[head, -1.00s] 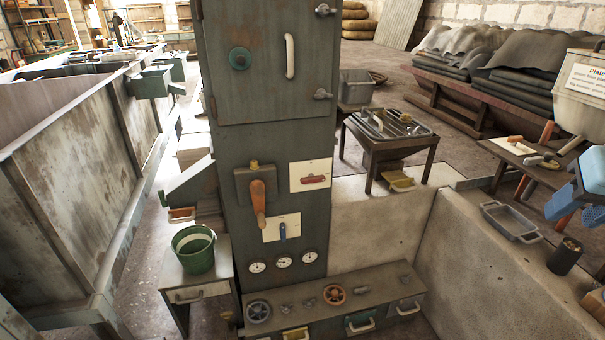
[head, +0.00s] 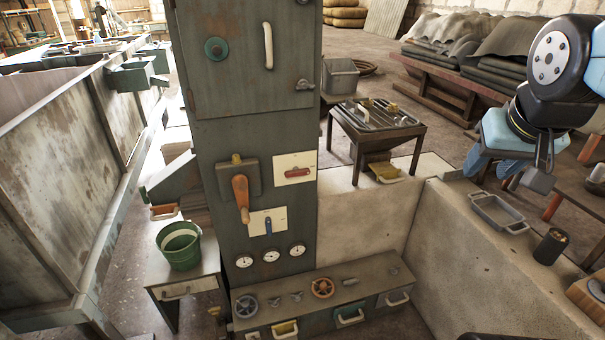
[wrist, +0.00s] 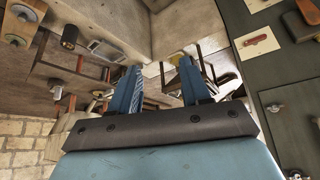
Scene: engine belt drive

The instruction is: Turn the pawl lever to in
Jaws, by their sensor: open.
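A tall green-grey cabinet (head: 256,135) carries the levers. An orange-handled lever (head: 241,195) hangs down from a dark square plate. To its right a red lever (head: 298,172) lies flat on a white plate. The plate lettering is too small to read, so I cannot tell which one is the pawl lever. My gripper (head: 490,170) is at the right, well away from the cabinet. In the wrist view its blue fingers (wrist: 158,66) are apart and empty; the red lever (wrist: 257,42) shows at upper right.
A low bench with drawers and valve wheels (head: 322,287) stands before the cabinet. A green bucket (head: 180,246) sits on a small table at left. A concrete wall (head: 490,255) runs along the right, with a grey tray (head: 498,212) on it. A small table (head: 377,125) stands behind.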

